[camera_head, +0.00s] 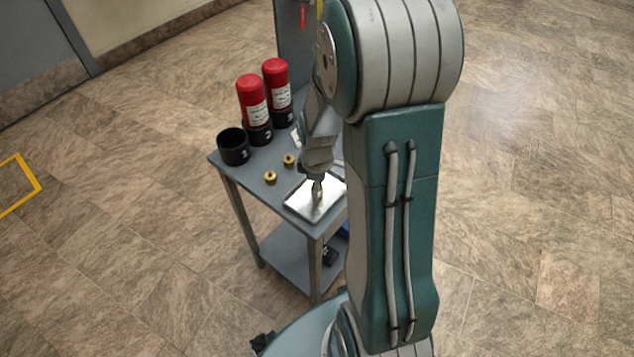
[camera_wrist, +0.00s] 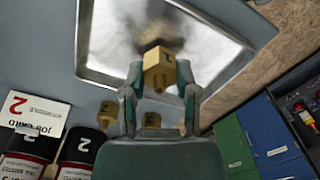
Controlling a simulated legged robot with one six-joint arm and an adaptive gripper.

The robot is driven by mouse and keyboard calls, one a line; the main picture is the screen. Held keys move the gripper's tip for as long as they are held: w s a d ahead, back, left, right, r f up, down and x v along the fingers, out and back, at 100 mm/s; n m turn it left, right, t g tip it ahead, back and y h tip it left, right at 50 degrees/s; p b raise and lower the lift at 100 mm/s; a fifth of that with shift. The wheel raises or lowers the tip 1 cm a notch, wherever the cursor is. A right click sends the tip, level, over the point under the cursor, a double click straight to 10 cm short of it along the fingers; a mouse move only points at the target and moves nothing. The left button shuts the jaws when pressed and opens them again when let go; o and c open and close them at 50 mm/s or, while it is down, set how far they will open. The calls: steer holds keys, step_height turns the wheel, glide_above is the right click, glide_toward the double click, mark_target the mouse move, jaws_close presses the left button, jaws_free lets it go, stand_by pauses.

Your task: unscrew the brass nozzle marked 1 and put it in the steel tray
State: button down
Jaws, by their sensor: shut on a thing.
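My gripper (camera_head: 317,188) is shut on a brass nozzle (camera_wrist: 160,70), seen between the two fingertips in the wrist view (camera_wrist: 158,84). The nozzle has a dark mark on its face that looks like a 1. It is held over the shiny steel tray (camera_head: 300,207), whose rim also shows in the wrist view (camera_wrist: 84,45). A blurred dark reflection shows in the tray under the nozzle. I cannot tell how high above the tray floor the nozzle is.
Two other brass nozzles (camera_head: 270,178) (camera_head: 289,160) stand on the grey cart top (camera_head: 250,170). Red cylinders (camera_head: 252,98) (camera_head: 275,82) stand in black holders behind them. A black holder (camera_head: 234,147) at the cart's left corner is empty. A job card (camera_wrist: 38,112) lies at left.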

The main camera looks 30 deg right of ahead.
steer(key=shift+f, duration=0.3)
steer(key=shift+c, duration=1.5)
jaws_free()
step_height(320, 180, up, 12)
